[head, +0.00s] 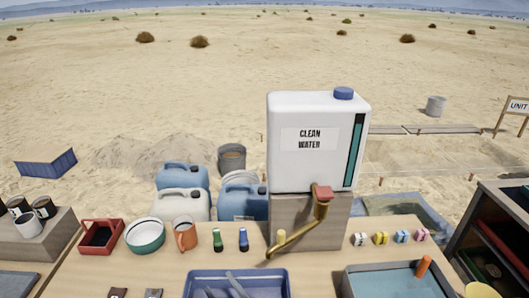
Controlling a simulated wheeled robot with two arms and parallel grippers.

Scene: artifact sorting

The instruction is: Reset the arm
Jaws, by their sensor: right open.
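Two grey elongated shapes show at the bottom edge, over the blue tray (278,273). They look most like the spread fingers of my right gripper (226,286), with the wrist below the frame, but they are small and I cannot be sure. Nothing is visible between them. My left gripper is not in view.
A white clean water tank (300,160) with a brass tap (300,231) stands at the table's back. A grey water basin (350,287) and dark shelf (482,222) are right.

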